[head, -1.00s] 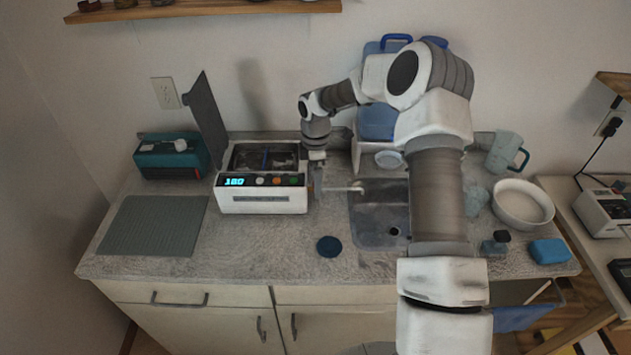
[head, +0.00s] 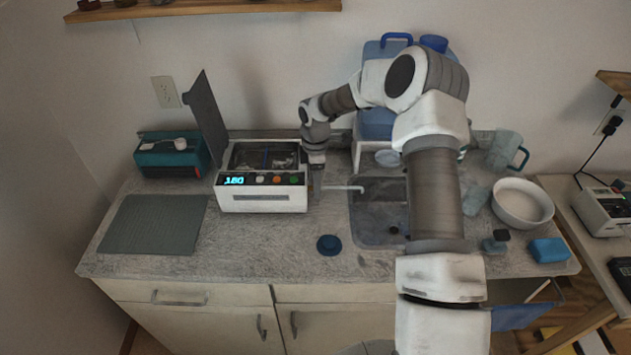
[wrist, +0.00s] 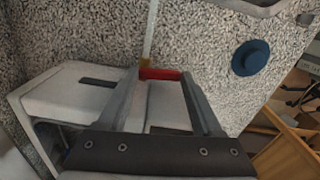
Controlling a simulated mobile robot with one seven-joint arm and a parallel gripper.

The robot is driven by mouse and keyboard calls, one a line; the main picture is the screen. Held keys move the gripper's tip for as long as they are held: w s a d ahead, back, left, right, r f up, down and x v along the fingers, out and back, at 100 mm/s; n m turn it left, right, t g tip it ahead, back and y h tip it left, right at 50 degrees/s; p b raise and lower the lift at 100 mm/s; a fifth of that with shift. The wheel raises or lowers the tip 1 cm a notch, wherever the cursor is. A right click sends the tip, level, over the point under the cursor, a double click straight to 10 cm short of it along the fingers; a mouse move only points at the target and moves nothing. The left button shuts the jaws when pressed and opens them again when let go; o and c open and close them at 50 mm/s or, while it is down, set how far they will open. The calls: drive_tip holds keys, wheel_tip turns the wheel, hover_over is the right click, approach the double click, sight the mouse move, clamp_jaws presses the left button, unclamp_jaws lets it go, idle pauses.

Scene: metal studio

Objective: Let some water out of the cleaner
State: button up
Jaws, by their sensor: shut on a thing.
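The cleaner (head: 262,203) is a white box on the counter with a lit display reading 180 and several buttons. Its dark lid (head: 205,115) stands raised behind its left side, and its tank is open. A thin pale drain pipe (head: 343,188) runs from its right side to the sink's left edge. My gripper (head: 317,182) is low beside the cleaner's right side. In the wrist view the red valve handle (wrist: 160,74) lies between the fingertips, and my gripper is shut on it. The pipe (wrist: 151,35) extends beyond it. I cannot make out any water flow.
The sink (head: 375,238) is right of the cleaner, partly hidden by my arm. A dark blue stopper (head: 329,245) lies in front. A grey mat (head: 153,225) and a teal box (head: 172,157) are left. A white bowl (head: 522,204), a jug (head: 504,150) and a blue sponge (head: 549,251) are right.

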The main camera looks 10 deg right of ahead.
drive_tip(key=shift+f+m+b, duration=0.1)
drive_tip(key=shift+m+b, duration=0.2)
drive_tip(key=shift+b, duration=0.05)
drive_tip(key=shift+a+m, duration=0.15)
drive_tip(key=shift+m, duration=0.25)
drive_tip(key=o, duration=1.4)
wheel_tip(320, 180, up, 18)
drive_tip(key=shift+f+b, duration=0.15)
drive_tip(key=shift+b, duration=0.5)
